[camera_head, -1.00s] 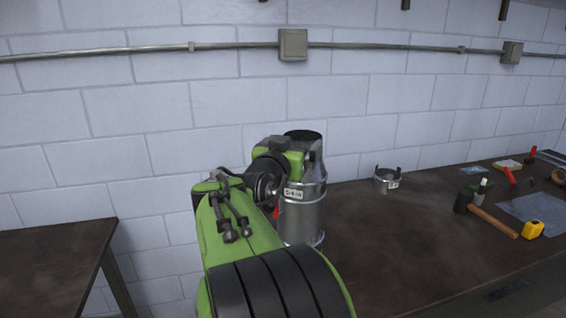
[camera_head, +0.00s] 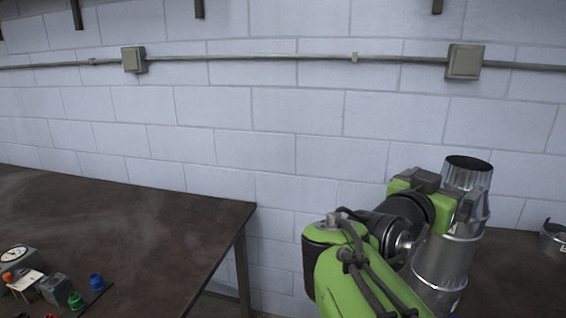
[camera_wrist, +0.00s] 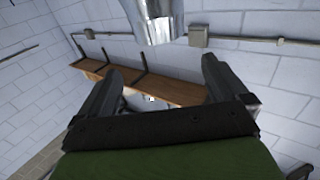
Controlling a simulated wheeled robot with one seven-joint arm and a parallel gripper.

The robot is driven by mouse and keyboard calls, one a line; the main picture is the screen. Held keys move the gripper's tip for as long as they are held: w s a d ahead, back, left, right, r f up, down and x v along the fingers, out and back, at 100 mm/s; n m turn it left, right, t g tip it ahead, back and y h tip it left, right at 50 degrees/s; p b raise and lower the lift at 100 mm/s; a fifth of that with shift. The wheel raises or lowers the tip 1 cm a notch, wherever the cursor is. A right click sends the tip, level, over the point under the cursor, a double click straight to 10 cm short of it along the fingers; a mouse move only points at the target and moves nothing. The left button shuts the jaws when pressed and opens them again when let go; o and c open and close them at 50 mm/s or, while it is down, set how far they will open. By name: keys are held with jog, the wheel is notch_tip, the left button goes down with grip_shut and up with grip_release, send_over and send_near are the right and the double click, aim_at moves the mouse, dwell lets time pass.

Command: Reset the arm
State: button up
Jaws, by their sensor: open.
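My gripper (camera_head: 462,208) is at the right of the head view, close to a shiny metal duct (camera_head: 445,262) that stands upright on the right-hand table. It overlaps the duct's upper part in that view, so I cannot tell whether they touch. In the wrist view my gripper (camera_wrist: 162,68) has its two dark fingers wide apart with nothing held between them. A metal duct end (camera_wrist: 158,22) shows above and beyond the fingertips there. My green arm covers part of the duct's left side in the head view.
A second table (camera_head: 130,235) is at the left, with a gauge (camera_head: 14,254), a blue piece (camera_head: 96,281) and a green piece (camera_head: 76,300) near its front. A gap separates the tables. A short metal ring (camera_head: 553,242) sits at the right edge. A wooden shelf (camera_wrist: 180,92) shows in the wrist view.

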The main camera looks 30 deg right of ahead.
jog(key=w+a+f+n+t+y+p, duration=0.1)
jog(key=w+a+f+n+t+y, duration=0.1)
jog(key=a+f+n+y, duration=0.25)
jog(key=w+a+f+n+t+y, duration=0.25)
jog(key=a+f+y, duration=0.2)
jog(key=a, duration=0.35)
jog(key=s+a+f+n+y, duration=0.2)
jog(key=a+f+n+y, duration=0.1)
jog(key=a, duration=0.3)
jog(key=s+a+f+n+g+y+p, duration=0.1)
jog(key=s+a+f+n+y, duration=0.2)
jog(key=a, duration=0.4)
jog(key=s+a+f+n+g+y, duration=0.1)
jog(key=s+a+f+n+y, duration=0.1)
jog(key=a+f, duration=0.3)
jog(key=shift+s+a+n+y, duration=0.4)
jog(key=shift+s+a+n, duration=0.1)
jog(key=shift+a, duration=0.4)
